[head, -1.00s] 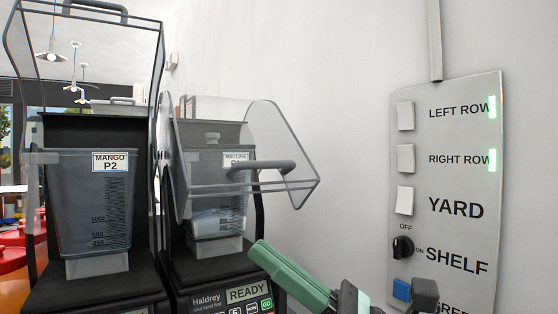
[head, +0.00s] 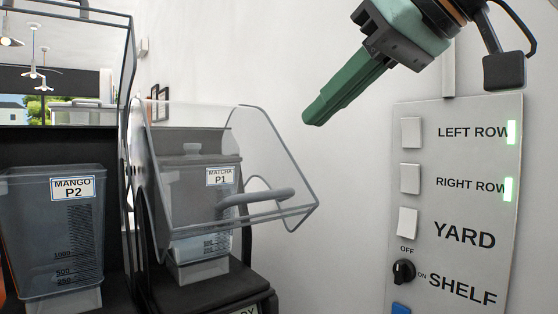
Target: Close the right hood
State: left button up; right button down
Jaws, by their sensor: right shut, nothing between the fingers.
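The right hood (head: 235,160) is a clear cover with a grey frame and a curved grey handle (head: 257,197). It is tilted forward, partly lowered over the right machine, and its front edge sticks out above the machine's base. Behind it stands a pitcher labelled MATCHA P1 (head: 201,215). My right gripper (head: 313,118), with green fingers, is shut and empty. It is up and to the right of the hood, apart from it, with its fingers pointing down and left. My left gripper is not in view.
The left machine holds a pitcher labelled MANGO P2 (head: 50,230), and its hood (head: 128,70) stands raised. A switch panel (head: 465,215) with lit green indicators is on the wall at right. The space between the hood and the panel is clear.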

jog(key=d+f+b+x, duration=0.1)
jog(key=d+x, duration=0.1)
jog(key=x, duration=0.9)
jog(key=shift+f+t+h, duration=0.3)
jog(key=shift+f, duration=0.05)
